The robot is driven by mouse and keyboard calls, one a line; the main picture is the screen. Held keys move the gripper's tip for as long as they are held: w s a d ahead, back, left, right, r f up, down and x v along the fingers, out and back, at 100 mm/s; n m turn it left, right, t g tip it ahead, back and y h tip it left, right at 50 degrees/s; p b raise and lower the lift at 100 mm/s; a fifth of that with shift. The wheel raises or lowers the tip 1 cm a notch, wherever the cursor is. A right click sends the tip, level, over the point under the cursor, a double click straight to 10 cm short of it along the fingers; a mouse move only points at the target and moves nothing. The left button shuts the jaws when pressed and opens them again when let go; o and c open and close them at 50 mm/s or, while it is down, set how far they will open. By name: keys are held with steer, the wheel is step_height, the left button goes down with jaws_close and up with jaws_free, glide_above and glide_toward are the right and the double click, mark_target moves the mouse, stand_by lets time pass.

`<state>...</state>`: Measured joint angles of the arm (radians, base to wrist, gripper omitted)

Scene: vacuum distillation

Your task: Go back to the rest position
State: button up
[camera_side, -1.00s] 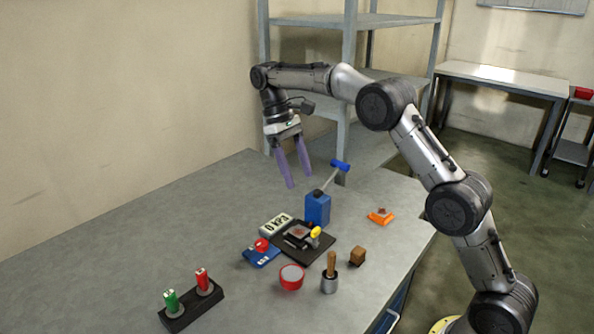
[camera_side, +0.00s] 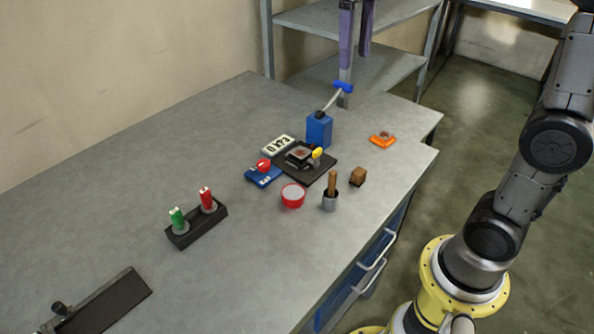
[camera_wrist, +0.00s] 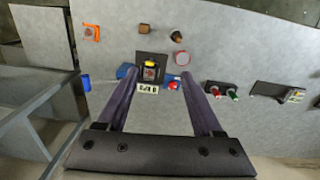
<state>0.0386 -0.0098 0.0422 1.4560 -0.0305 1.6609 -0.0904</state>
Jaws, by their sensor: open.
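My gripper (camera_side: 356,62) is at the top edge of the side view, with its two purple fingers apart and nothing between them. It hangs above the far end of the bench, behind the blue pump-like can (camera_side: 319,131). The rest of my wrist is cut off by the frame there. In the wrist view my gripper (camera_wrist: 158,73) is also open and empty, its fingers pointing toward the bench objects. The black base plate (camera_side: 320,172) with the small device and white "0 kPa" display (camera_side: 278,144) stands near the can.
On the bench (camera_side: 130,165) are a blue valve block with red knob (camera_side: 263,174), red cup (camera_side: 292,196), grey pot with wooden handle (camera_side: 331,193), brown cube (camera_side: 357,177), orange holder (camera_side: 382,140), black rack (camera_side: 197,230) and dark plate (camera_side: 110,300). A metal shelf (camera_side: 300,20) stands behind.

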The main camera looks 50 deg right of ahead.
steer(key=s+a+f+t, duration=0.2)
steer(key=s+f+t, duration=0.35)
steer(key=s, duration=0.95)
step_height(320, 180, down, 7)
steer(key=shift+s+f+m, duration=0.2)
steer(key=shift+m, duration=0.1)
